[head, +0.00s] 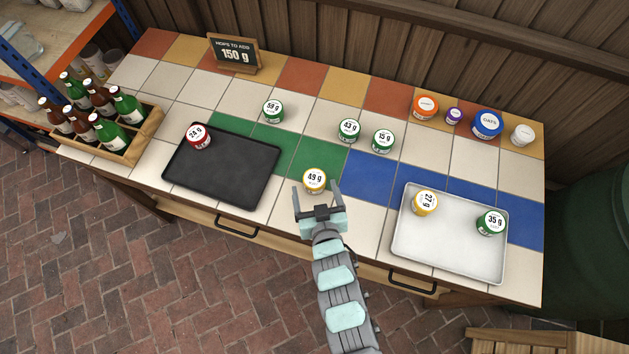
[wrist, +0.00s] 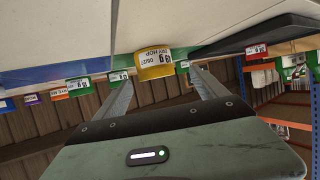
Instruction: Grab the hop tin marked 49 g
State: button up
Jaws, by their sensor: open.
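The hop tin marked 49 g (head: 315,180) is a yellow tin with a white lid, standing upright near the front edge of the tiled counter. My gripper (head: 318,190) is open, with its two fingers pointing at this tin from the front side. In the wrist view, which looks upside down, the yellow tin (wrist: 154,65) shows ahead, between and beyond the open fingers (wrist: 158,85). Nothing is held. I cannot tell whether the fingertips reach alongside the tin.
A black tray (head: 225,172) with a 24 g tin (head: 197,135) lies left. A pale tray (head: 450,245) holds the 27 g (head: 425,202) and 35 g (head: 491,222) tins at right. Tins marked 59 g (head: 273,110), 43 g (head: 349,130) and 15 g (head: 383,140) stand behind.

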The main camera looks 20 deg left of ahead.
aim_at(316, 186)
jog(key=x, duration=0.2)
jog(key=b+x, duration=0.1)
jog(key=x, duration=0.2)
jog(key=shift+w+d+f, duration=0.15)
jog(key=shift+d+f, duration=0.05)
jog(key=c, duration=1.5)
jog(key=shift+r, duration=0.1)
